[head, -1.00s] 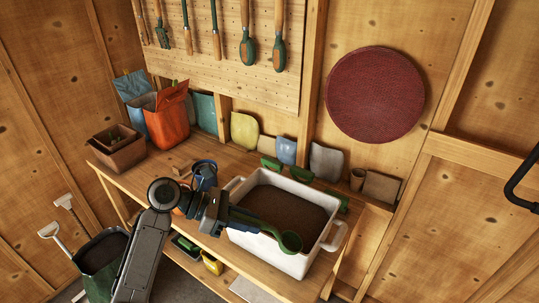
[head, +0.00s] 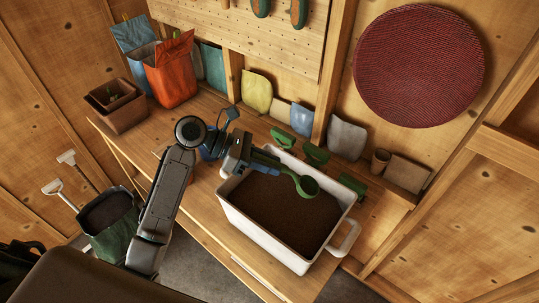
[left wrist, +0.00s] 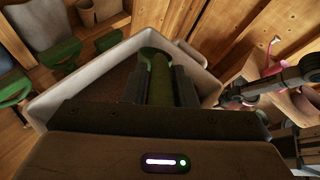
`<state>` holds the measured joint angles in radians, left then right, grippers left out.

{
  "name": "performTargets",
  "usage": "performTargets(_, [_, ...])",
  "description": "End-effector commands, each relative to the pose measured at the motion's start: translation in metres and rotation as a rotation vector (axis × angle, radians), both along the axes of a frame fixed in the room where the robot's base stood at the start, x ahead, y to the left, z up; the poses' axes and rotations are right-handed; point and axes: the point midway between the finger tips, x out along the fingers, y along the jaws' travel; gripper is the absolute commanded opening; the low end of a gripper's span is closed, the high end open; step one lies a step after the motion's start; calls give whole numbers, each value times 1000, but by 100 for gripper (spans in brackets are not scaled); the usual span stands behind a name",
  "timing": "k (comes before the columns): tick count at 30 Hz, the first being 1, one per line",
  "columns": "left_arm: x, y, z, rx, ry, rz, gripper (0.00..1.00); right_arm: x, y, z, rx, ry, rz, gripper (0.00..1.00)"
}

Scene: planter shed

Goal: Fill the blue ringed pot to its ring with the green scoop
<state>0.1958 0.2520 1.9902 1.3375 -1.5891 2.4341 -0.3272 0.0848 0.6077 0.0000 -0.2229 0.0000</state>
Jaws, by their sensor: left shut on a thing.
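My left gripper (head: 262,158) is shut on the handle of the green scoop (head: 307,187). The scoop's bowl is over the soil (head: 285,212) in the white tub (head: 254,236). I cannot make out any soil in the bowl. The left wrist view shows the green handle (left wrist: 161,80) between the two fingers. A blue shape (head: 210,150), perhaps the blue ringed pot, is left of the tub, largely hidden by my left arm; its ring and contents cannot be made out. My right arm seems to show in the left wrist view, its gripper (left wrist: 232,98) too small to read.
Several green tools (head: 315,154) stand along the tub's far side. An orange bag (head: 171,75) and a brown planter (head: 117,108) stand at the bench's back left. Coloured bags lean on the wall. A green bucket (head: 118,232) is on the floor at left.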

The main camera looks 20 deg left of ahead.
Motion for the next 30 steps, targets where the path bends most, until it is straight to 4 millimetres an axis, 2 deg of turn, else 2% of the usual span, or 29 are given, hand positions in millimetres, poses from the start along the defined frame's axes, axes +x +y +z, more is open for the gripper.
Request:
performTargets(1, [0, 0, -12, 1, -2, 0, 2, 1, 0, -13, 0, -1, 0, 45])
performTargets(5, [0, 0, -23, 0, -3, -1, 2, 20, 3, -26, 3, -25, -1, 45])
performTargets(9, [0, 0, -31, 0, 1, 0, 2, 50, 8, -16, 8, -67, 0, 45])
performTargets(11, [0, 0, -37, 1, 2, -1, 2, 56, 9, -15, 10, -74, -1, 45])
performTargets(14, [0, 0, -47, 0, 2, 0, 2, 55, 10, -15, 10, -72, -1, 45])
performTargets(22, [0, 0, -74, 0, 0, -1, 2, 20, 8, -17, 8, -27, -1, 45])
performTargets(26, [0, 0, -87, 1, 1, -1, 2, 21, 5, -17, 6, -27, -2, 45])
performTargets(30, [1, 0, -98, 0, 0, 0, 2, 30, 3, -16, 3, -38, 0, 45])
